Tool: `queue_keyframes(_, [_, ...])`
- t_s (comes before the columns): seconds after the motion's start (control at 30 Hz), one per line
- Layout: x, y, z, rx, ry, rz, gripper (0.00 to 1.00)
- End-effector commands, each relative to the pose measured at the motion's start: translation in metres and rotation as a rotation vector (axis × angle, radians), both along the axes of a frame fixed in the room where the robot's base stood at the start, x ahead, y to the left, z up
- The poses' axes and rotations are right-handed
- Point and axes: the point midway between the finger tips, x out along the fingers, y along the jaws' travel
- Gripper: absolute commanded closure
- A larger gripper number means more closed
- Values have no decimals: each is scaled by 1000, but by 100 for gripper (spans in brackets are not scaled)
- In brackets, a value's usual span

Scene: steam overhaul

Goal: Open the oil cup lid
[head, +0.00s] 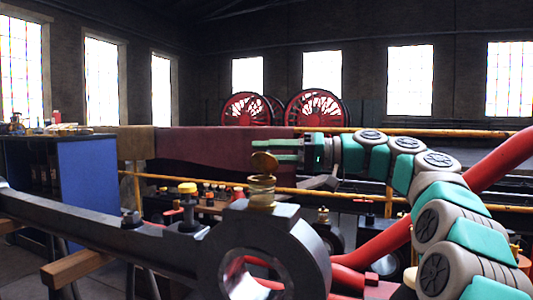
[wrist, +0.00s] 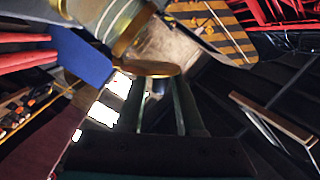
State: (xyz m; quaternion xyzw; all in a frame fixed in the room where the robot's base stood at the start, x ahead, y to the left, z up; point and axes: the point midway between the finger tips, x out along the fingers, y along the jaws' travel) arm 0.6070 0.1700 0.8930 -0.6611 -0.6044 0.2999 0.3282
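The brass oil cup (head: 262,192) stands upright on the grey end of a large rod. Its round lid (head: 265,162) is raised and tilted above the cup's mouth. In the wrist view the lid (wrist: 152,68) shows nearly edge-on at my fingertips, beside the brass cup body (wrist: 126,22). My gripper (head: 276,150) reaches in from the right at the lid's height, its two green fingers apart and nothing visible held between them. In the wrist view the gripper (wrist: 160,82) also has its fingers apart. I cannot tell whether a fingertip touches the lid.
A blue cabinet (head: 90,182) stands at the left. Yellow rails (head: 330,193) and red wheels (head: 316,108) lie behind. The air above the cup is open.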

Motion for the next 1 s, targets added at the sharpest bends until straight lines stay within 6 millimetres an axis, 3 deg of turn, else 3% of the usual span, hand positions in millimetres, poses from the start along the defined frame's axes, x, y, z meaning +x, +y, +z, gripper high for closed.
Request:
queue_keyframes(0.03, [0, 0, 0, 0, 0, 0, 70])
queue_keyframes(0.3, [0, 0, 0, 0, 0, 0, 100])
queue_keyframes(1.0, [4, -1, 6, 31, 84, 1, 100])
